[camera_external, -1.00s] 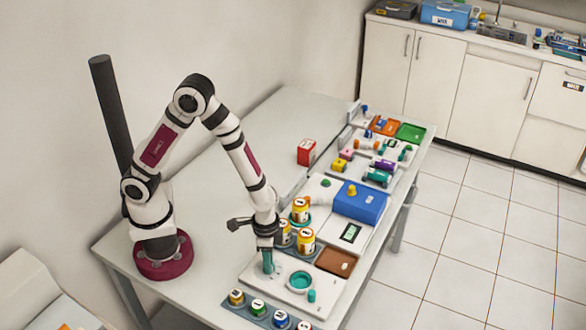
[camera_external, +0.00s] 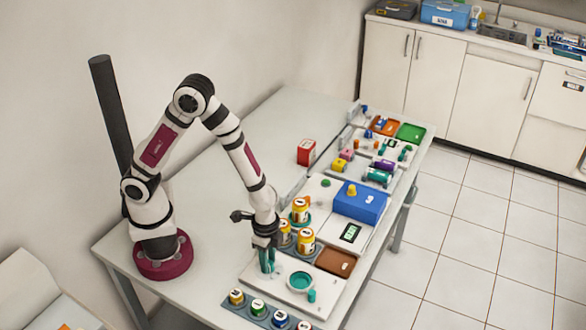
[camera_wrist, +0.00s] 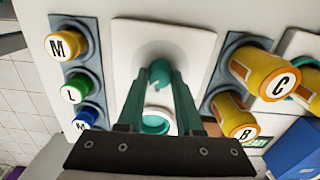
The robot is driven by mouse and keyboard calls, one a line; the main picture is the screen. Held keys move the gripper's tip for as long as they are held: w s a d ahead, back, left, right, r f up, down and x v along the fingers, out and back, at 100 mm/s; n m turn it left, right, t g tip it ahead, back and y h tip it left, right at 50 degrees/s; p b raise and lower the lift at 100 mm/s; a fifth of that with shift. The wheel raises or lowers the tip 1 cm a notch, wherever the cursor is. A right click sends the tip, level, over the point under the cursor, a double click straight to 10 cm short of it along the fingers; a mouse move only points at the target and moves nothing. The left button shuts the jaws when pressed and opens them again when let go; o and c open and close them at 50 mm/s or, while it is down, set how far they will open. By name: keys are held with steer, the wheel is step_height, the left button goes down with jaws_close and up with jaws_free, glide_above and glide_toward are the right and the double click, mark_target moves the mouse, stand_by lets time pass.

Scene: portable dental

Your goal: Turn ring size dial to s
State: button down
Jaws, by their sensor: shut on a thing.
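My gripper (camera_external: 267,268) points straight down at the left part of a white panel. In the wrist view its teal fingers (camera_wrist: 160,84) close on a small teal knob (camera_wrist: 159,70), apparently the ring size dial, on a pale round base. The fingers hide much of it, and I cannot read any size mark or where it points. A white-rimmed teal ring (camera_external: 301,281) lies on the same panel, right of my gripper; in the wrist view it is partly hidden behind the fingers.
A row of lettered, coloured-lid jars (camera_external: 257,306) stands along the near edge. Orange-yellow jars (camera_external: 306,241) stand close behind my gripper. A brown tray (camera_external: 336,261) and a blue box (camera_external: 360,201) are farther right and back.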

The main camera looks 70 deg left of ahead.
steer(key=c, duration=0.6)
jaws_free()
steer(key=shift+o, duration=0.2)
steer(key=shift+r, duration=0.1)
step_height(320, 180, up, 16)
steer(key=shift+f, duration=0.2)
